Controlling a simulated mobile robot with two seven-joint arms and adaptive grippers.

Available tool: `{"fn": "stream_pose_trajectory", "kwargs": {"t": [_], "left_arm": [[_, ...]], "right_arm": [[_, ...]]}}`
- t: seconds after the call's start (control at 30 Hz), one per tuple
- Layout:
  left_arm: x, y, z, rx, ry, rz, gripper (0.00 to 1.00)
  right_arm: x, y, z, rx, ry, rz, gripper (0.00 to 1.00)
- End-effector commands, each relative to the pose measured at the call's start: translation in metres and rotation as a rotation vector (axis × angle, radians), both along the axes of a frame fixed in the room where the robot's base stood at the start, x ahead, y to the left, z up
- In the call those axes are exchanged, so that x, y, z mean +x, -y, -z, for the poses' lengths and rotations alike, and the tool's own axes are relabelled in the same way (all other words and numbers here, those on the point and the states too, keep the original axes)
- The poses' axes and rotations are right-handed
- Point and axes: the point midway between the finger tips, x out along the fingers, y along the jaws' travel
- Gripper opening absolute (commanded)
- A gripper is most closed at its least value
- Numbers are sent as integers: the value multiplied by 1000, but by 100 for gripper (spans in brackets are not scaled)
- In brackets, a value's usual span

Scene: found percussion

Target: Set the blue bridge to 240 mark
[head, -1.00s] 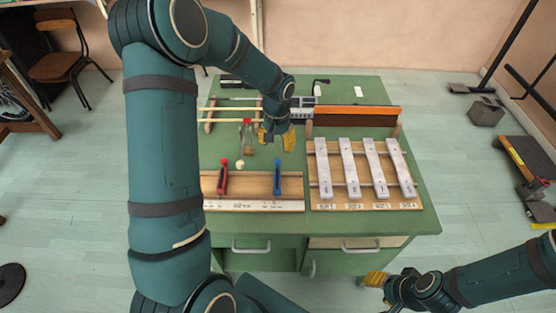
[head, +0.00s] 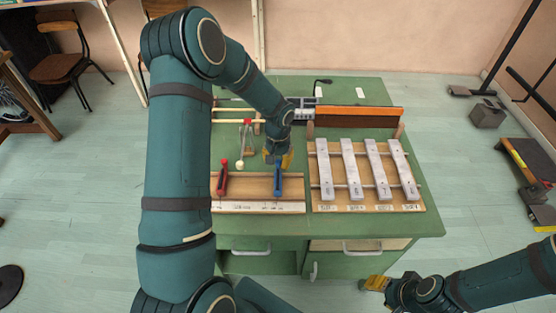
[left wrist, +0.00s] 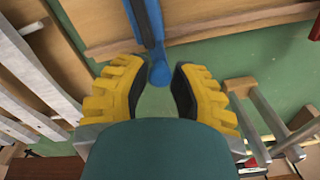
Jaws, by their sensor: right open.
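The blue bridge (head: 278,182) stands on the wooden board (head: 250,191), near its right end. A white scale strip (head: 262,207) runs along the board's front edge; its marks are too small to read. My left gripper (head: 280,160) is just behind and above the blue bridge. In the left wrist view, the yellow fingers of the left gripper (left wrist: 158,95) are open, and the round end of the blue bridge (left wrist: 158,74) reaches between their tips with gaps at both sides. My right gripper (head: 375,283) is open and empty, low in front of the green bench.
A red bridge (head: 223,180) stands on the same board to the left. A rack of metal bars (head: 350,170) lies close on the right. Mallets on a stand (head: 230,121) and a pale ball (head: 240,165) are behind the board.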

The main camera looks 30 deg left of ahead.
Motion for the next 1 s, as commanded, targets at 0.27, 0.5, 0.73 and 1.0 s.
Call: {"fn": "stream_pose_trajectory", "kwargs": {"t": [0.27,0.5,0.73,1.0], "left_arm": [[-1,-2,0,0,0,-1,0],[-19,-30,0,1,-1,-4,0],[-20,-32,0,0,0,1,0],[-20,-32,0,0,0,1,52]], "right_arm": [[0,0,0,0,0,0,47],[-1,0,-3,0,-1,0,47],[-1,0,-3,0,-2,-1,47],[-1,0,-3,0,-2,-1,47]]}}
